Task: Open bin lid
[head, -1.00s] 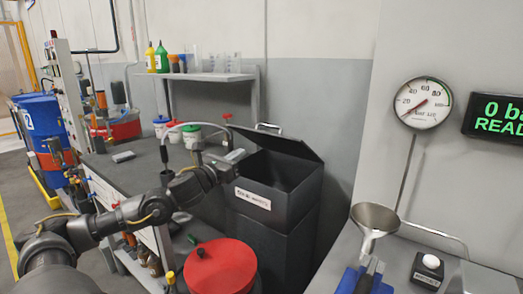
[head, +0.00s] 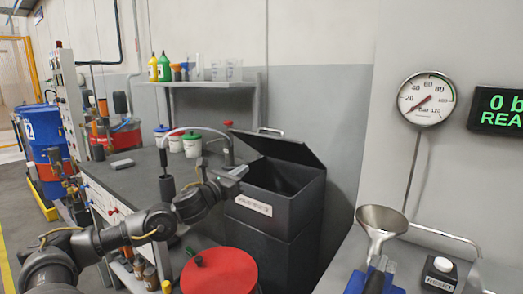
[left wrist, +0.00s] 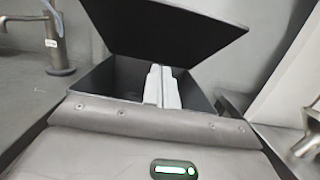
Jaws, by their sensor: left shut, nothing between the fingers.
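The dark grey bin (head: 262,226) stands beyond the end of the workbench, with a white label on its front. Its black lid (head: 280,148) is raised and tilted up at the back, and the dark inside shows. It also shows in the left wrist view, with the lid (left wrist: 165,28) above the opening. My left gripper (head: 240,171) is at the bin's front left rim, below the raised lid. In the left wrist view its pale fingers (left wrist: 162,84) are together and empty, in front of the opening. Whether they touch the rim is unclear.
A red round lid (head: 222,272) sits low in front of the bin. The dark workbench (head: 130,178) is on the left, with small pots and a spout. A counter with a metal funnel (head: 380,220) and push button (head: 440,268) stands at right.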

